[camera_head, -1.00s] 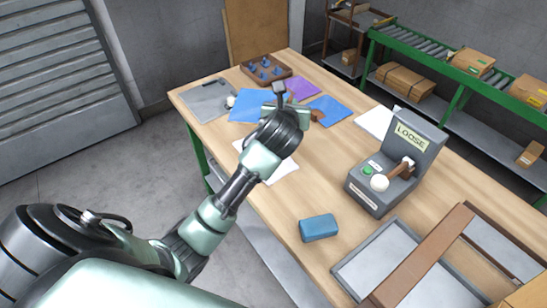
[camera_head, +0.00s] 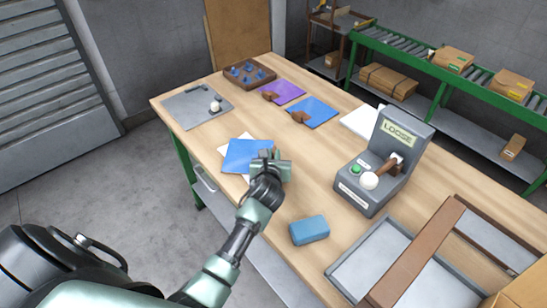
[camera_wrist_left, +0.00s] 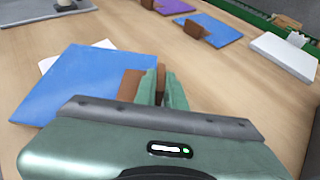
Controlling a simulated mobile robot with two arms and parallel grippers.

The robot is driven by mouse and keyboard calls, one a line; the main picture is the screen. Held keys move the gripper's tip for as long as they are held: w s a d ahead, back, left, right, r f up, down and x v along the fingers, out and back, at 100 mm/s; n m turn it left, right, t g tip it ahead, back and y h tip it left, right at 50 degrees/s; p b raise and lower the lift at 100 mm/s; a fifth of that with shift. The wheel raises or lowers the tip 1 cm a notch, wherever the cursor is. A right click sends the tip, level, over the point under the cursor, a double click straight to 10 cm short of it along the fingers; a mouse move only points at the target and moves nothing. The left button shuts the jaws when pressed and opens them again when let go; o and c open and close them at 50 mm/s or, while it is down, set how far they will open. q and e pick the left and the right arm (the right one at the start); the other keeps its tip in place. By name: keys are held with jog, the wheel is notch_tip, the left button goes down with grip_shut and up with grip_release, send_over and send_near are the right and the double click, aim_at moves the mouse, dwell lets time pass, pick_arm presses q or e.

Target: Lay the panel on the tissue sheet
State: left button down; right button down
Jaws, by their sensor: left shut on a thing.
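My left gripper (camera_head: 268,158) is shut on a blue panel (camera_head: 245,155), at the brown tab on its edge. In the left wrist view, the fingers (camera_wrist_left: 162,90) close on the brown tab, and the panel (camera_wrist_left: 80,80) reaches out to the left, looking flat. The panel is over the white tissue sheet (camera_head: 224,150) and hides most of it; only corners stick out. A corner also shows in the left wrist view (camera_wrist_left: 105,44). I cannot tell whether panel and sheet touch. My right gripper is not in view.
Behind lie a purple panel (camera_head: 282,91) and another blue panel (camera_head: 318,111), both with brown tabs, and a brown tray (camera_head: 250,85) with blue pegs. A grey board (camera_head: 190,112) is at left. A grey LOOSE machine (camera_head: 375,190), blue block (camera_head: 309,230) and grey trays (camera_head: 352,262) are right.

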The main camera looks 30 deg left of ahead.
pick_arm(q)
jog(key=shift+f, duration=0.25)
jog(key=shift+f, duration=0.1)
jog(key=shift+s+f, duration=0.15)
jog(key=shift+f, duration=0.4)
jog(key=c, duration=1.5)
grip_release()
jog(key=shift+s+f, duration=0.1)
jog(key=shift+f, duration=0.1)
jog(key=shift+r, duration=0.3)
jog(key=v, duration=0.6)
jog(key=r+v, duration=0.1)
jog(key=v, duration=0.5)
jog(key=shift+w+r+p, duration=0.1)
jog(key=shift+w+p, duration=0.1)
jog(key=shift+p, duration=0.1)
